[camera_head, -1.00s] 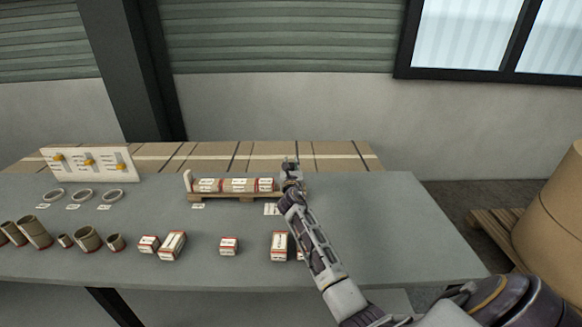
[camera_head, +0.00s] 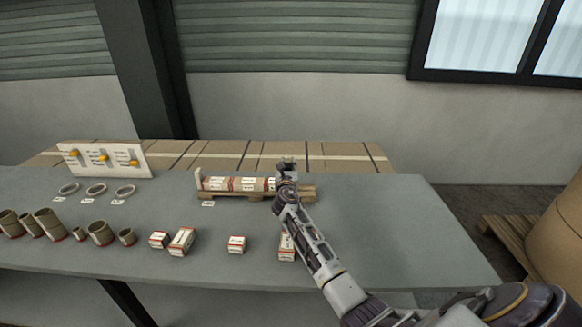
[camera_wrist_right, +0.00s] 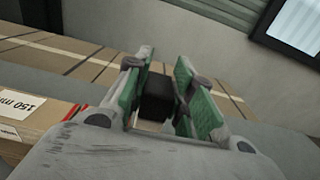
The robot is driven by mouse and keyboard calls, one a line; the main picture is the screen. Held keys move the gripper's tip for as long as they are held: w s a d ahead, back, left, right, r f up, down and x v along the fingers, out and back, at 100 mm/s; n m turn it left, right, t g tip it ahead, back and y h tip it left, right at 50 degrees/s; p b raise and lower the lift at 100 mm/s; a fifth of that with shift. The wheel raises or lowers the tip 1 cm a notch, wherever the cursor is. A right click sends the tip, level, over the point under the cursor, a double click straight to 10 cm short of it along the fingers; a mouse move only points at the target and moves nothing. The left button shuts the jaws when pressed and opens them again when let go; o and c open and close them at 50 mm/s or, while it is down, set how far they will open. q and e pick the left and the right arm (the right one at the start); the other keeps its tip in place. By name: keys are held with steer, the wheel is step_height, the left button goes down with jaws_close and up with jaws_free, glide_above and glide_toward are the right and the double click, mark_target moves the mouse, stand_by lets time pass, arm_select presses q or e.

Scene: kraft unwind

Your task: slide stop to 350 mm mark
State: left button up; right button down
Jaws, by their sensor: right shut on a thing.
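The stop seems to be the dark block (camera_wrist_right: 157,97) between the green finger pads of my right gripper (camera_wrist_right: 160,90) in the wrist view. My right gripper (camera_head: 287,163) is shut on it, at the right end of a row of labelled boxes (camera_head: 243,184) on a small wooden pallet (camera_head: 308,191) in the head view. The gripper hides the stop there. The wrist view shows a "150 mm" label (camera_wrist_right: 18,104) on the box to the left of the gripper. No 350 mm mark is readable. My left gripper is not in view.
Several loose labelled boxes (camera_head: 181,241) and brown cores (camera_head: 47,225) stand along the front of the grey table (camera_head: 390,235). White rings (camera_head: 96,190) and a board with yellow sliders (camera_head: 103,158) are at the left. The table's right side is clear.

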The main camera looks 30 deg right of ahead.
steer(key=c, duration=1.2)
jaws_free()
steer(key=shift+v, duration=0.9)
steer(key=v, duration=1)
steer(key=shift+s+a, duration=0.1)
